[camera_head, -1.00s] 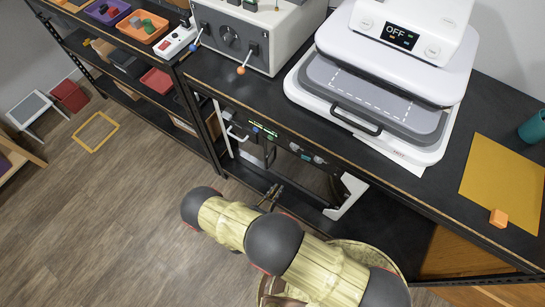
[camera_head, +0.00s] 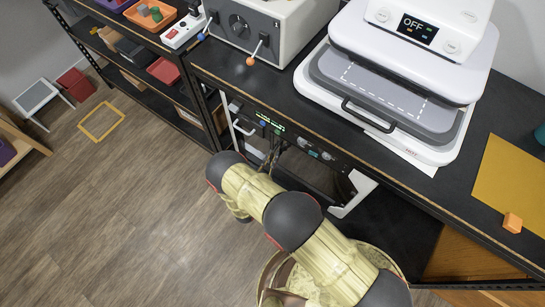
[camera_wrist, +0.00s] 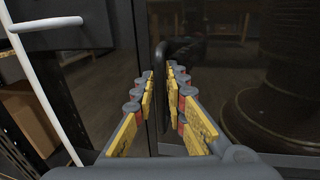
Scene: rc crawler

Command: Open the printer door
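The printer (camera_head: 357,192) stands on the shelf under the black bench, with white frame parts, a dark front and a small lit green display. My arm covers part of its front in the head view. In the wrist view, the dark, glossy printer door (camera_wrist: 215,75) is close ahead, with a black upright handle (camera_wrist: 161,62) on it. My gripper (camera_wrist: 162,78) has its two yellow-padded fingers apart, one on each side of the handle. I cannot tell whether the pads touch it. The door looks closed.
A white heat press (camera_head: 400,90) reading OFF and a grey box machine (camera_head: 255,45) stand on the bench. A thin white bar (camera_wrist: 42,85) rises left of my gripper.

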